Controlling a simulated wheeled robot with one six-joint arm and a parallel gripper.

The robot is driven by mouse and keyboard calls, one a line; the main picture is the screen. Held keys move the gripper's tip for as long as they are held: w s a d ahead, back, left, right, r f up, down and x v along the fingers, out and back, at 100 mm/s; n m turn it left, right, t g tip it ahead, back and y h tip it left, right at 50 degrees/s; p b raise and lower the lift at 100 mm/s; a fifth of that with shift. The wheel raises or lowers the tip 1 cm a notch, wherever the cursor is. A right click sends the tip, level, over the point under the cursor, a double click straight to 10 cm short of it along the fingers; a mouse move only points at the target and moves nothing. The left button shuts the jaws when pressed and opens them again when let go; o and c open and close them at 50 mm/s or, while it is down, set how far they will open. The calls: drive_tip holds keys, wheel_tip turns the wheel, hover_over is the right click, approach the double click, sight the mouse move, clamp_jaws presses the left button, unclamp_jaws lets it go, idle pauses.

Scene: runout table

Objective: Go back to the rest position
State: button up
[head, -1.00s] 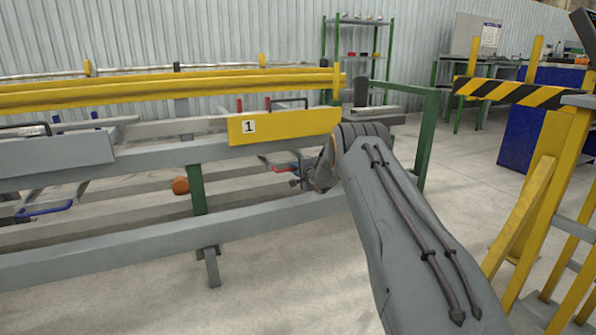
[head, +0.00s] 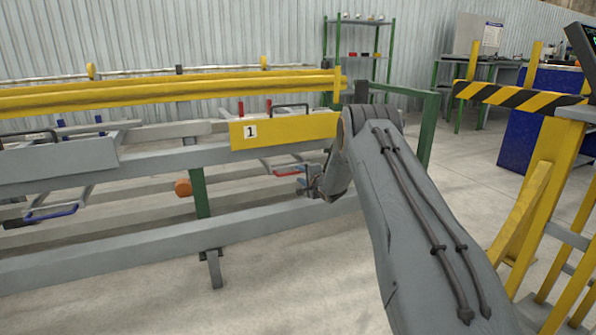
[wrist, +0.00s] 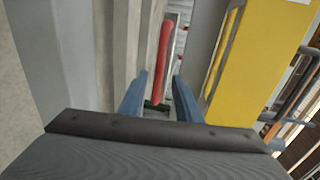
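My gripper (head: 305,186) is in front of the runout table's lower frame, below the yellow plate marked 1 (head: 287,130). My forearm comes in from the lower right and hides part of the frame. In the wrist view my gripper (wrist: 160,76) has its two blue-grey fingers apart. A red handle (wrist: 164,48) shows in the gap between them, with space on both sides. The red handle (head: 289,172) also shows in the head view, just left of the gripper. I cannot tell how deep it sits between the fingers.
The yellow plate (wrist: 260,60) is close on the right in the wrist view. A blue handle (head: 50,213) hangs at the left of the table. A green post (head: 428,130) stands behind my arm. A yellow stand with a striped bar (head: 520,95) is at right. Floor in front is clear.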

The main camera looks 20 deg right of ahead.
drive_tip(key=shift+v, duration=0.8)
drive_tip(key=shift+a, duration=0.1)
